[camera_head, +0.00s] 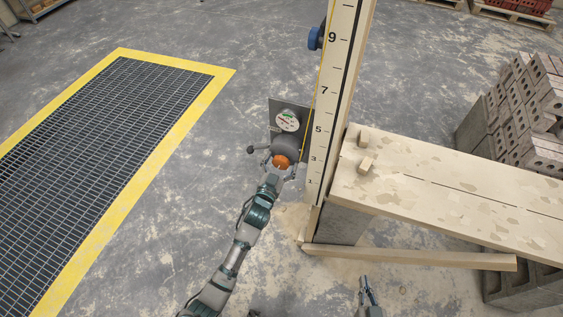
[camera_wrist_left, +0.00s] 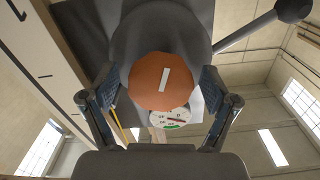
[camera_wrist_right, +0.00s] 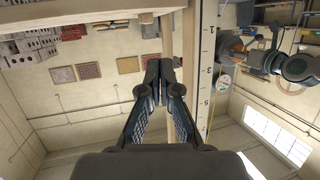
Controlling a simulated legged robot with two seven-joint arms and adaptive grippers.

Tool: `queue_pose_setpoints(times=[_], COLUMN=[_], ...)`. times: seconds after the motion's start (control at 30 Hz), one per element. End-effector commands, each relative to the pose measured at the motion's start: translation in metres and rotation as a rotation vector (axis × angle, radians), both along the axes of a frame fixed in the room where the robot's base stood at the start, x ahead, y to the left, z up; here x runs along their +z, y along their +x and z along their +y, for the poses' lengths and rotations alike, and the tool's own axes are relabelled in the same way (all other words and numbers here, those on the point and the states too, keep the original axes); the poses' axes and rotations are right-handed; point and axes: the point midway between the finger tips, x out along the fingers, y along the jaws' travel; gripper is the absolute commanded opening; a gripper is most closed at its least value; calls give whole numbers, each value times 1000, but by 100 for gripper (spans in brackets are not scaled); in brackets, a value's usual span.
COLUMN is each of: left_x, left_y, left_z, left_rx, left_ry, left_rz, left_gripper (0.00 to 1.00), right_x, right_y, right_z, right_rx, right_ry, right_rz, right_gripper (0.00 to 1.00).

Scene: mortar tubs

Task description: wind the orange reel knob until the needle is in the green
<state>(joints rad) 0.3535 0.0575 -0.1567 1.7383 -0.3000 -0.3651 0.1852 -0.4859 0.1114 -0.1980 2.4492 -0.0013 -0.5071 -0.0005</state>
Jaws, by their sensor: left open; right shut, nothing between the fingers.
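The orange reel knob (camera_head: 281,161) is on the grey reel beside the tall numbered board (camera_head: 327,115). It fills the middle of the left wrist view (camera_wrist_left: 162,80), with a pale bar mark on its face. My left gripper (camera_head: 279,169) is open, with one finger on each side of the knob; I cannot tell whether they touch it. The white gauge (camera_head: 288,121) sits above the knob in the head view. In the left wrist view the knob partly covers the gauge (camera_wrist_left: 172,119); a green band shows, but the needle's exact place is unclear. My right gripper (camera_head: 367,289) is shut and empty.
A crank handle with a dark ball (camera_wrist_left: 293,9) sticks out from the reel. A plank bench (camera_head: 450,190) stands right of the board, with a timber rail (camera_head: 410,257) below it. A yellow-edged floor grating (camera_head: 95,110) lies left. Bare floor surrounds the left arm.

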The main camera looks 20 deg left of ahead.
Motion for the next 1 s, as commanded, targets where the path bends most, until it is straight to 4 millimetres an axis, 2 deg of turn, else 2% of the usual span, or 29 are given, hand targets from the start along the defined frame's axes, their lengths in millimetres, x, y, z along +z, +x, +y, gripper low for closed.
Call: queue_pose_setpoints(times=[0.03, 0.07, 0.2, 0.3, 0.57, 0.63, 0.87, 1.0], left_x=[0, 0, 0, 0, 1, 1, 4, 4], left_y=[0, 0, 0, 0, 0, 0, 0, 0], left_z=[0, 0, 0, 0, 0, 0, -1, -1], left_rx=[0, 0, 0, 0, 0, 0, -1, -2], left_ry=[0, 0, 0, 0, 18, 36, 161, 281], left_rz=[0, 0, 0, 0, -1, -1, -6, -11], left_gripper=[87, 82, 47, 26, 26, 26, 26, 26], right_x=[0, 0, -1, -1, -1, -7, -28, -45], right_y=[0, 0, 1, 1, 1, -3, -25, -47], right_z=[0, 0, 0, 0, -1, -2, -12, -22], right_rx=[0, 0, 0, -1, -1, -1, -6, -13], right_ry=[0, 1, 0, 0, -4, -16, -67, -110], right_rz=[0, 1, 3, 3, 15, 56, 246, 407], right_gripper=[0, 0, 0, 0, 0, 0, 0, 0])
